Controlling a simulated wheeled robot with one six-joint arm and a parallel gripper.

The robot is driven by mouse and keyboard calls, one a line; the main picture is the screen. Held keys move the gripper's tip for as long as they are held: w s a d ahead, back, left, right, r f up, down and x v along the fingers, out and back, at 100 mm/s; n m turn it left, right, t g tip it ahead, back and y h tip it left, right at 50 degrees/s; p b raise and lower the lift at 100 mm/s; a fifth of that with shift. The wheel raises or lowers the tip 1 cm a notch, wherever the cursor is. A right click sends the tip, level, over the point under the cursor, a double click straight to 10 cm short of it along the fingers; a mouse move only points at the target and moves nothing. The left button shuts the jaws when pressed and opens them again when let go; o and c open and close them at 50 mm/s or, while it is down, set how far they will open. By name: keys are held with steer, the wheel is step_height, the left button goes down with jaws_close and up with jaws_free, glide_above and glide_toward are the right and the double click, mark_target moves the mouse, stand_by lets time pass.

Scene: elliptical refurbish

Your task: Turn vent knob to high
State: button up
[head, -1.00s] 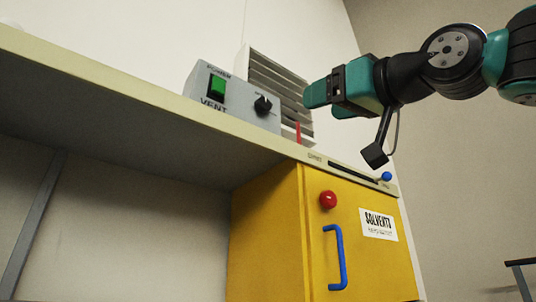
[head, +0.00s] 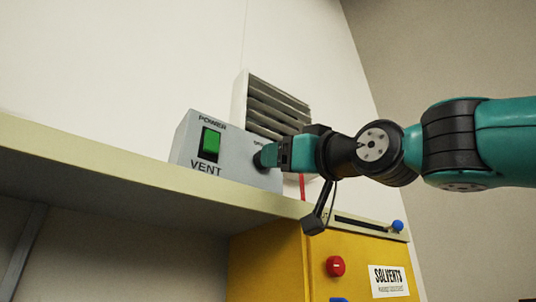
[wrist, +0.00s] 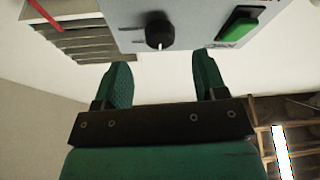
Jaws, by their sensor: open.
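The grey vent box (head: 181,150) stands on the shelf, with a green power switch (head: 210,143) on its front. In the wrist view the black vent knob (wrist: 159,31) shows on the box face, left of the green switch (wrist: 237,24). My gripper (wrist: 160,75) is open and empty. The knob lies ahead of the gap between its two teal fingers, slightly beyond the tips, and looks untouched. The knob's setting marks are too small to read.
A slatted vent grille (head: 275,102) is on the wall behind the box. A red upright piece (head: 302,187) stands near my wrist. Below are a slider with a blue knob (head: 397,226), a red button (head: 336,266) and the yellow cabinet (head: 267,268). The shelf (head: 90,166) extends left.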

steer(key=p+x, duration=0.2)
steer(key=x, duration=0.3)
steer(key=shift+w+a+r+p, duration=0.15)
steer(key=shift+w+p, duration=0.05)
steer(key=shift+p, duration=0.1)
steer(key=c, duration=0.9)
